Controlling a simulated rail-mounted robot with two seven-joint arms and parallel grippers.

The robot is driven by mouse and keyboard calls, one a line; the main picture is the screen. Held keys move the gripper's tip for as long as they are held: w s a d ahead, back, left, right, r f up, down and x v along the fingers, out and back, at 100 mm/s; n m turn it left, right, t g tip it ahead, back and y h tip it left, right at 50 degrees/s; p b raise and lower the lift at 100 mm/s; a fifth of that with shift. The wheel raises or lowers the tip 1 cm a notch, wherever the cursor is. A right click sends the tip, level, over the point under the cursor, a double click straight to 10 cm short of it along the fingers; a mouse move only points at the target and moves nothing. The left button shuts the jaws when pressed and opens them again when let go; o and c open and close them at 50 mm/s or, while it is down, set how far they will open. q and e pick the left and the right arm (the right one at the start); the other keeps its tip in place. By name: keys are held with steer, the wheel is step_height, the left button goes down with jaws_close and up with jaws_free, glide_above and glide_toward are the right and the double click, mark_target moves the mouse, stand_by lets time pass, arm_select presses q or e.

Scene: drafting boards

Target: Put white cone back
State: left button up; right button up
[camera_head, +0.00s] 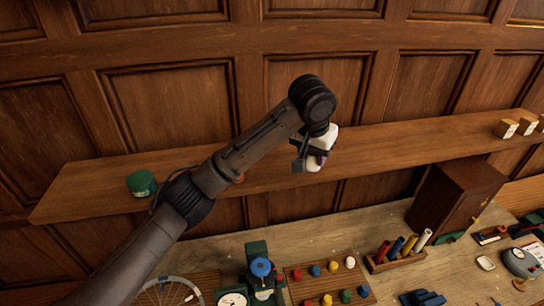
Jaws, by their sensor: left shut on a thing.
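My left arm reaches in from the lower left and its gripper (309,161) is in front of the long wooden shelf (400,137). The gripper is shut on a small white object (314,164), which I take to be the white cone. Its shape is mostly hidden by the fingers, and I cannot tell whether it touches the shelf. My right gripper is not in view.
A green round object (141,183) stands on the shelf's left end, and several small blocks (506,128) on its right end. Below, the workbench (340,230) holds a board of coloured pieces (295,291), a rack of coloured cylinders (390,262) and a dark wooden box (455,195).

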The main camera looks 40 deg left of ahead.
arm_select(q)
steer(key=shift+w+a+r+p, duration=0.15)
steer(key=shift+w+r+p, duration=0.1)
steer(key=shift+r, duration=0.4)
steer(key=shift+w+a+r+p, duration=0.1)
steer(key=shift+a+r+p, duration=0.1)
steer(key=shift+r, duration=0.4)
steer(key=shift+a, duration=0.35)
steer(key=a+f+p, duration=0.1)
steer(key=a+f, duration=0.1)
steer(key=a, duration=0.1)
steer(key=s+a+f+p, duration=0.1)
steer(key=a+f, duration=0.1)
steer(key=a, duration=0.2)
steer(key=a+f+p, duration=0.1)
steer(key=a+f, duration=0.1)
steer(key=a, duration=0.2)
steer(key=shift+s+f, duration=0.15)
steer(key=shift+f, duration=0.1)
steer(key=shift+f+p, duration=0.45)
steer(key=shift+f, duration=0.1)
step_height(320, 180, down, 2)
steer(key=shift+f+p, duration=0.1)
steer(key=shift+p, duration=0.35)
steer(key=shift+f, duration=0.4)
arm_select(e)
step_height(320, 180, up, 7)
